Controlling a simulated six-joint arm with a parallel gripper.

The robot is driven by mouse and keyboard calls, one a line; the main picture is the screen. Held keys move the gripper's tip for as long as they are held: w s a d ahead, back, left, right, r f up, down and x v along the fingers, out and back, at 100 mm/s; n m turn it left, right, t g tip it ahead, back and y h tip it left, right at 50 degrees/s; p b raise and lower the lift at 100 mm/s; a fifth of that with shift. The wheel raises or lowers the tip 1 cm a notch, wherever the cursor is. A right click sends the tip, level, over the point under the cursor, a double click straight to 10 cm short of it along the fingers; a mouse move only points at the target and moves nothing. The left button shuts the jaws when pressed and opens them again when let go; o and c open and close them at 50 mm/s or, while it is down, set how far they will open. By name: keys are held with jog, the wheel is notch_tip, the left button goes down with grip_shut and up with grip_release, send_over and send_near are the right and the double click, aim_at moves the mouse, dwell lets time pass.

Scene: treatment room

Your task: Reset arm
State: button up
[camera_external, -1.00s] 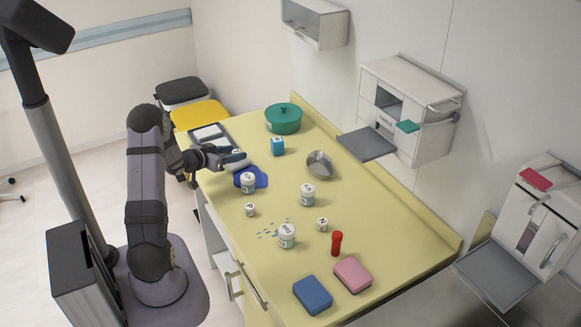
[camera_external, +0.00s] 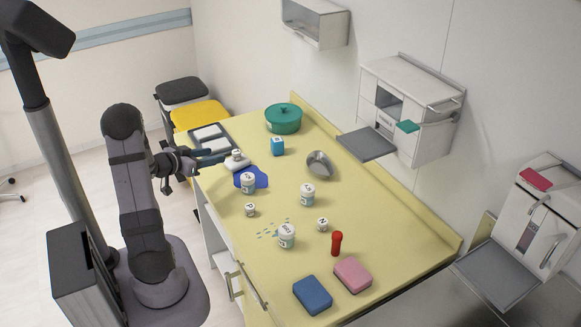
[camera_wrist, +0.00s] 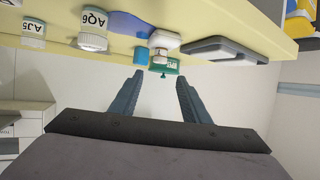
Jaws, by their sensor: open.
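My gripper (camera_external: 217,157) is at the left edge of the yellow table (camera_external: 330,220), with its fingers pointing right towards a small white item (camera_external: 238,163). In the wrist view my gripper (camera_wrist: 160,77) shows two fingers apart with nothing held between them. Whether the fingertips are over the table edge or just short of it is hard to tell.
Near the gripper are a dark tray with white pads (camera_external: 209,138), a blue mat (camera_external: 259,180) and a white jar (camera_external: 247,183). Further off are a green pot (camera_external: 284,118), blue box (camera_external: 277,146), metal bowl (camera_external: 320,165) and red bottle (camera_external: 337,243). Open floor lies left.

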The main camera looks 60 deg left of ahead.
jog(key=shift+v, duration=0.8)
jog(key=shift+w, duration=0.1)
jog(key=w+d+f+g+p, duration=0.1)
jog(key=w+d+g, duration=0.25)
jog(key=d, duration=0.35)
jog(key=w+d+g+p, duration=0.2)
jog(key=w+d, duration=0.3)
jog(key=d, duration=0.2)
jog(key=s+d+f+m+g+h, duration=0.1)
jog(key=d, duration=0.4)
jog(key=s+d+f+g+h, duration=0.1)
jog(key=s+d+f, duration=0.1)
jog(key=d, duration=0.3)
jog(key=s+d+f+m+g+h+b, duration=0.1)
jog(key=s+d+g, duration=0.1)
jog(key=d, duration=0.3)
jog(key=shift+d+f+m+h, duration=0.25)
jog(key=shift+d+m+h, duration=0.05)
jog(key=s+d+m+g+h, duration=0.1)
jog(key=s+d+m+g, duration=0.1)
jog(key=s+d, duration=0.6)
jog(key=d+g, duration=0.1)
jog(key=d, duration=0.1)
jog(key=shift+s+d+f+h, duration=0.15)
jog(key=shift+d+f+h, duration=0.1)
jog(key=shift+f+h, duration=0.15)
